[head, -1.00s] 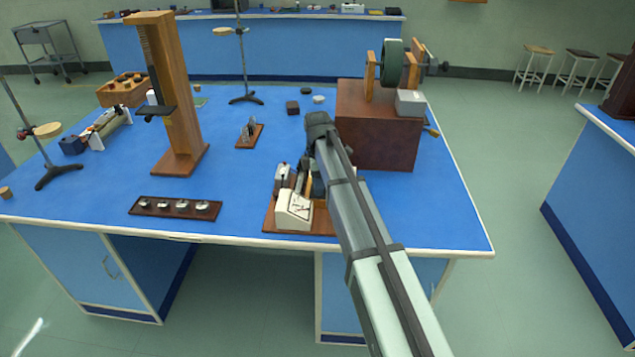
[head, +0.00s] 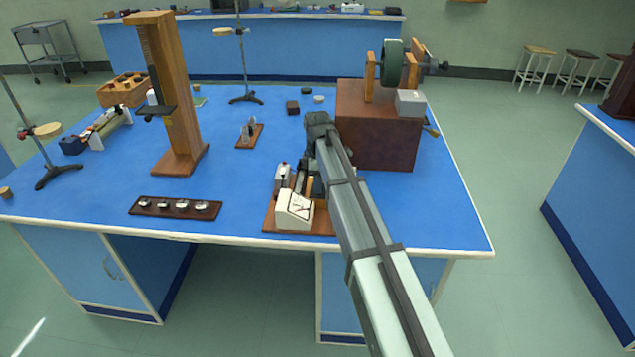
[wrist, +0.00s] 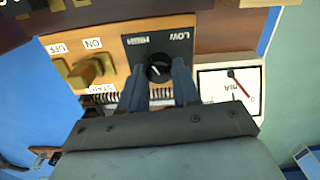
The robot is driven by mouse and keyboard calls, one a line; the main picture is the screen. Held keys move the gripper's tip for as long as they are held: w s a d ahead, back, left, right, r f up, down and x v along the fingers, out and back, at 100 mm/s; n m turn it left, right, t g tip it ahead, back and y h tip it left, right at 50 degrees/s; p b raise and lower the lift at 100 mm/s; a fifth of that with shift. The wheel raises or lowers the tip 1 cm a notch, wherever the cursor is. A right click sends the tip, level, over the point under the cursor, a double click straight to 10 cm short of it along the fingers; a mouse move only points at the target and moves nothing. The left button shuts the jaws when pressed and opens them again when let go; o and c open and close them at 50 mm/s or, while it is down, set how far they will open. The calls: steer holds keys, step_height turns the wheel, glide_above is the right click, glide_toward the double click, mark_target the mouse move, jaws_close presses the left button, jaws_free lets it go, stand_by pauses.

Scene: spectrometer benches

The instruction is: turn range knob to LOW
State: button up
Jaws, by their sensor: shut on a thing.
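The range knob (wrist: 158,68) is a small dark knob on a black plate (wrist: 136,52), with LOW and HIGH printed upside down above it in the wrist view. LOW is on the right, HIGH on the left. A pale mark shows on the knob, but I cannot tell clearly which word it points to. My gripper (wrist: 159,86) is shut on the knob, one blue-grey finger on each side. In the head view my arm hides the knob and the fingers.
A brass ON/OFF switch (wrist: 78,72) sits left of the plate in the wrist view. A white meter (wrist: 230,84) with a red needle is close on the right. In the head view the meter (head: 294,209) stands at the bench's front edge, and a brown box (head: 376,135) stands behind.

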steer(key=m, duration=1.2)
steer(key=shift+w, duration=0.15)
stand_by(0.4)
steer(key=o, duration=1.1)
steer(key=shift+c, duration=0.2)
steer(key=shift+r, duration=0.1)
step_height(320, 180, up, 14)
steer(key=shift+d, duration=0.1)
